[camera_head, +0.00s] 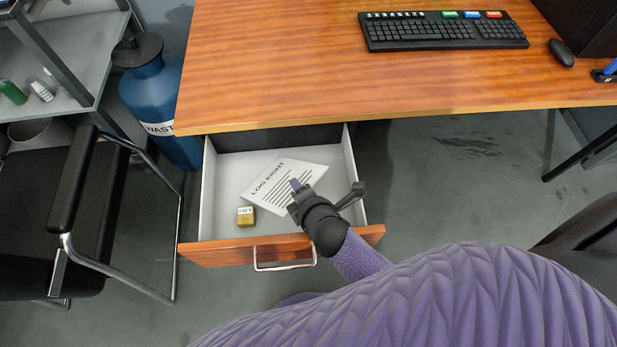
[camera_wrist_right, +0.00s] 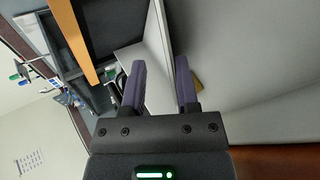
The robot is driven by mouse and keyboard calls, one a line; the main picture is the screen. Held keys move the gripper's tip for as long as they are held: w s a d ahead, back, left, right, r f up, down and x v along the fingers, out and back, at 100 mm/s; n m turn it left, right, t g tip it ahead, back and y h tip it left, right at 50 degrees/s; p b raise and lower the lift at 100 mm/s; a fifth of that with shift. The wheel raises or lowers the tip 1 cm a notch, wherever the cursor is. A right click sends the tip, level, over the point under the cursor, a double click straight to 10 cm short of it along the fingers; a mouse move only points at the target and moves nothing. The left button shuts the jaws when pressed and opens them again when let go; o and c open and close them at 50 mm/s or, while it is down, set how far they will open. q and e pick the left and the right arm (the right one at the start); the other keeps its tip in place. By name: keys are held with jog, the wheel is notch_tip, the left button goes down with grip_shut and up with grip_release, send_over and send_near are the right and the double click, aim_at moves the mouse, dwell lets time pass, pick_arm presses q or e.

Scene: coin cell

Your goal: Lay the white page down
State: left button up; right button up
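The white page (camera_head: 284,184), printed "LOG EIGHT" with dark lines, appears to lie at a slant on the floor of the open drawer (camera_head: 223,168). My right gripper (camera_head: 327,188) is over the right part of the drawer, beside and partly over the page's lower right side. Its two fingers (camera_wrist_right: 160,88) stand apart in the right wrist view, with nothing clearly held between them. Whether a finger touches the page cannot be told. My left gripper is not in view.
A small yellow box (camera_head: 246,216) sits in the drawer's front left; the drawer handle (camera_head: 284,263) is in front. The desk (camera_head: 300,60) above carries a keyboard (camera_head: 440,30) and mouse (camera_head: 561,52). A blue waste container (camera_head: 158,100) and black chair (camera_head: 80,190) stand left.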

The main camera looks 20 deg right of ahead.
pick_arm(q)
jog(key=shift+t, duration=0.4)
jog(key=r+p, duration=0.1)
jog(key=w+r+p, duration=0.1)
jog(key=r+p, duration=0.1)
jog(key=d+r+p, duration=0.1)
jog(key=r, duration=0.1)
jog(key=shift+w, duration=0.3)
pick_arm(e)
jog(key=v, duration=1.1)
